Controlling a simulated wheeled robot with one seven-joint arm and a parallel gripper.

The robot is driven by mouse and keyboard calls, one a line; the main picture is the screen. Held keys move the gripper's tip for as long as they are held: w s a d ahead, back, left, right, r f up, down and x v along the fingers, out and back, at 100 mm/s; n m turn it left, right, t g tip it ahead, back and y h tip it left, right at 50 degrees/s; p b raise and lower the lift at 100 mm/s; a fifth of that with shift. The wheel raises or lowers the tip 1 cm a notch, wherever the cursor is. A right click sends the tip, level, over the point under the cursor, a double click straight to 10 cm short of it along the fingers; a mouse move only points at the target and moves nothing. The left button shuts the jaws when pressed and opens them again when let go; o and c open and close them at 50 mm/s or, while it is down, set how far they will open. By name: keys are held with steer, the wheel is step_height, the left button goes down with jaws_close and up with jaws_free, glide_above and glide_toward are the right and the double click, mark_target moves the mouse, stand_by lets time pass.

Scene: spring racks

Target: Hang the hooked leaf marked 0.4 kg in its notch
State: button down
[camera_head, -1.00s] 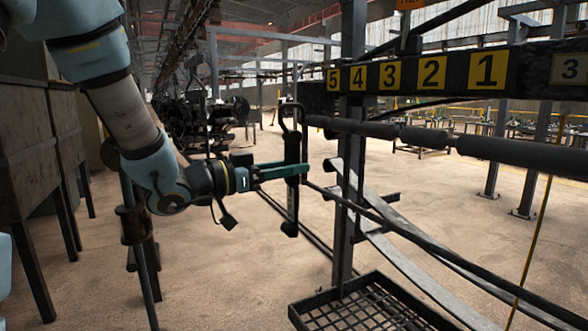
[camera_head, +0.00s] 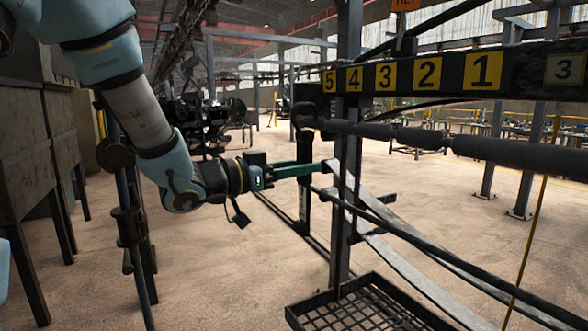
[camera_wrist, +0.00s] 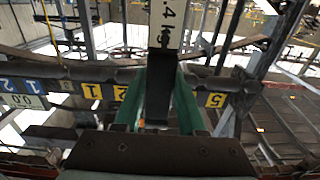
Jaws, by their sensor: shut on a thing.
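My gripper (camera_head: 308,169) has long green fingers and is shut on a dark, upright hooked leaf (camera_head: 304,207). In the wrist view the fingers (camera_wrist: 158,100) close on the leaf from both sides. A white label on the leaf (camera_wrist: 167,24) shows part of "0.4 kg" there. The leaf's hooked top is at the left end of the dark notched bar (camera_head: 370,131), beside the yellow 5 plate (camera_head: 330,81). I cannot tell whether the hook touches the bar or sits in a notch.
Yellow plates 5 to 1 run along the dark beam (camera_head: 425,74). A steel post (camera_head: 344,225) stands just right of the leaf. Curved strips (camera_head: 420,271) sweep down to the right. A black mesh tray (camera_head: 365,308) is below.

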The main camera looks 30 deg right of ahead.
steer(key=d, duration=0.8)
steer(key=shift+s+b, duration=0.25)
steer(key=shift+b, duration=0.15)
steer(key=shift+d, duration=0.15)
stand_by(0.7)
steer(key=shift+s+d+b, duration=0.1)
steer(key=shift+d+b, duration=0.25)
steer(key=shift+d, duration=1.7)
steer(key=shift+f, duration=0.15)
